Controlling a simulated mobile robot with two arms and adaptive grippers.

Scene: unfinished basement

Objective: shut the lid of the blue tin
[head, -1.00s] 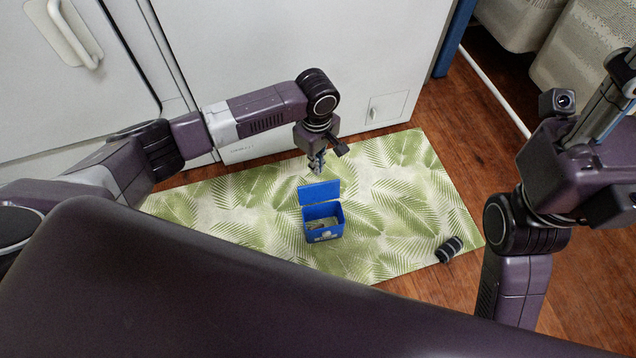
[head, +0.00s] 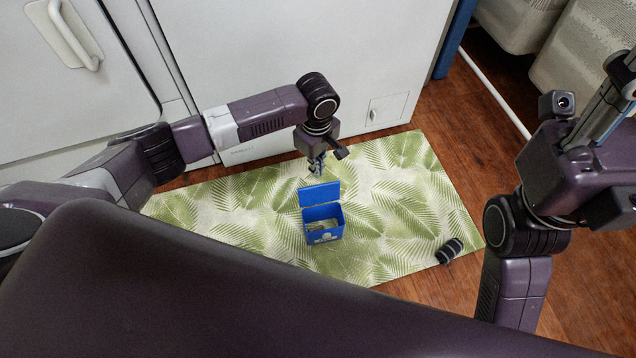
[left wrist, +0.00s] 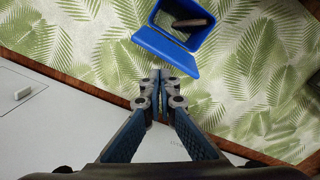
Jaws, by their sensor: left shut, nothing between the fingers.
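The blue tin (head: 323,233) stands on the leaf-patterned mat with its lid (head: 320,194) open, tilted up at the back edge. Something lies inside the tin; in the left wrist view it is a brownish, elongated object (left wrist: 190,22). The tin (left wrist: 210,38) and its lid (left wrist: 165,52) also show at the top of the left wrist view. My left gripper (head: 316,170) is shut and empty, just behind and above the lid; I cannot tell whether it touches it. My right arm is at the right of the head view, its fingertips not clearly seen.
The mat (head: 400,205) lies on a wooden floor. A dark, ridged cylinder (head: 449,250) lies near its right front corner. A white cabinet (head: 290,60) stands close behind the mat. The mat around the tin is clear.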

